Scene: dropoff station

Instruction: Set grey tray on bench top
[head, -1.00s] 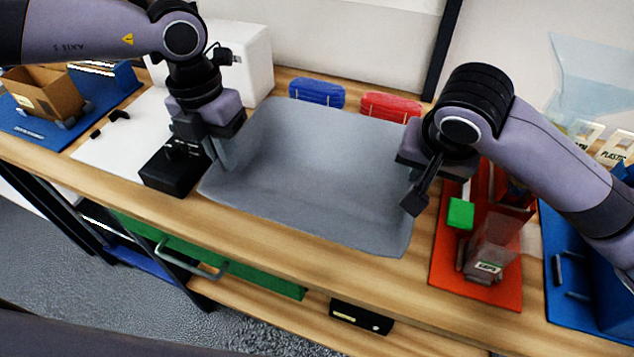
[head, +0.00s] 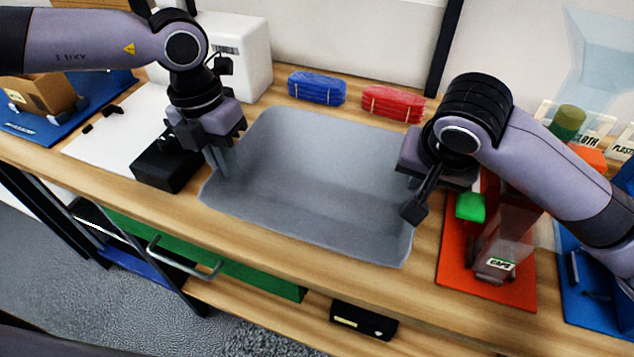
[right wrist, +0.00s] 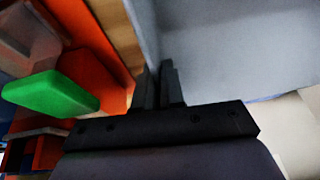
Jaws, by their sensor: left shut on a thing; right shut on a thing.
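The grey tray (head: 310,185) is a wide, shallow, empty tray in the middle of the head view, level with or very near the bench top (head: 290,255). Whether its underside touches the wood cannot be told. My left gripper (head: 220,168) is shut on the tray's left wall. My right gripper (head: 414,205) is shut on its right wall. In the right wrist view, the dark fingers (right wrist: 160,88) close on the edge of the tray (right wrist: 230,50). The fingertips are partly hidden in the head view.
A blue pack (head: 317,89) and a red pack (head: 393,103) lie behind the tray. A black box (head: 168,165) stands close to its left. An orange-red board (head: 455,262) with a green block (head: 470,206) lies to its right. A bench strip in front is clear.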

